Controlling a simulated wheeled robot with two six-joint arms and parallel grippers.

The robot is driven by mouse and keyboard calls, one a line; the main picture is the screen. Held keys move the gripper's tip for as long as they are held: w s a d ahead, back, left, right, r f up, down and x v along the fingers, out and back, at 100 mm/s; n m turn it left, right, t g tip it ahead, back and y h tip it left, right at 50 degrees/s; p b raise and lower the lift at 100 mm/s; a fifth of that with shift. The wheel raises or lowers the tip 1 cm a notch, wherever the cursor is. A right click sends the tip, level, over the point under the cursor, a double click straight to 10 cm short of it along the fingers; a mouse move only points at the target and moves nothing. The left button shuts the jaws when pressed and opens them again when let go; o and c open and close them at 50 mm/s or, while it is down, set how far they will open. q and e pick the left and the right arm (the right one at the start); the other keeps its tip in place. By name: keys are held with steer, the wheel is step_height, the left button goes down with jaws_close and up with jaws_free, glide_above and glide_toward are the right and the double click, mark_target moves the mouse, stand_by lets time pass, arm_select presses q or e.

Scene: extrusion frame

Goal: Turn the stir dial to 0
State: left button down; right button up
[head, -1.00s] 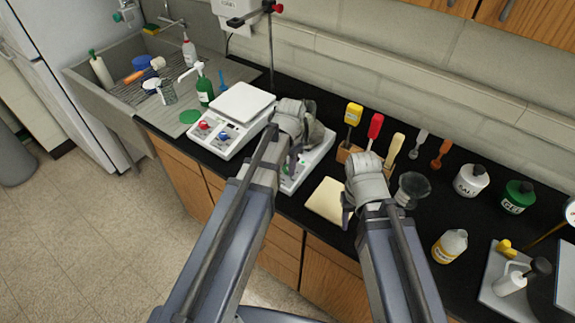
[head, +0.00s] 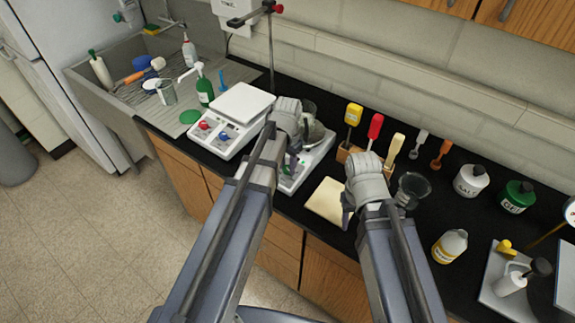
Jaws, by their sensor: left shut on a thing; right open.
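Two white hot-plate stirrers stand side by side on the black bench. The left stirrer (head: 243,102) shows a red dial (head: 203,124) and a blue dial (head: 224,136) on its front panel. The right stirrer (head: 318,154) is partly covered by my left arm and bears a glass beaker (head: 316,133). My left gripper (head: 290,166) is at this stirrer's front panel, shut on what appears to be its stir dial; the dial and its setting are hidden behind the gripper. My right gripper (head: 347,216) is open and empty above the bench, beside a cream pad.
The cream pad (head: 327,200) lies right of the right stirrer. Behind it, a wooden block (head: 347,153) stands near upright coloured tools. A glass bowl (head: 413,187), a yellow-labelled bottle (head: 450,246) and jars stand to the right. A sink (head: 150,90) is at left.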

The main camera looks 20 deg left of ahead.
arm_select(q)
steer(key=n, duration=0.4)
steer(key=shift+a+n+h, duration=0.1)
steer(key=shift+n+h, duration=0.2)
steer(key=shift+h, duration=0.1)
steer(key=n+h, duration=0.1)
steer(key=n, duration=0.3)
steer(key=shift+a+n, duration=0.1)
steer(key=shift+n, duration=0.2)
arm_select(e)
steer(key=shift+f, duration=0.15)
arm_select(q)
steer(key=c, duration=0.5)
jaws_free()
steer(key=shift+c, duration=0.2)
steer(key=shift+r, duration=0.1)
step_height(320, 180, up, 8)
steer(key=a+p, duration=0.1)
steer(key=p, duration=0.6)
steer(key=shift+a+f, duration=0.15)
steer(key=shift+f, duration=0.1)
arm_select(e)
step_height(320, 180, up, 8)
steer(key=shift+f, duration=0.15)
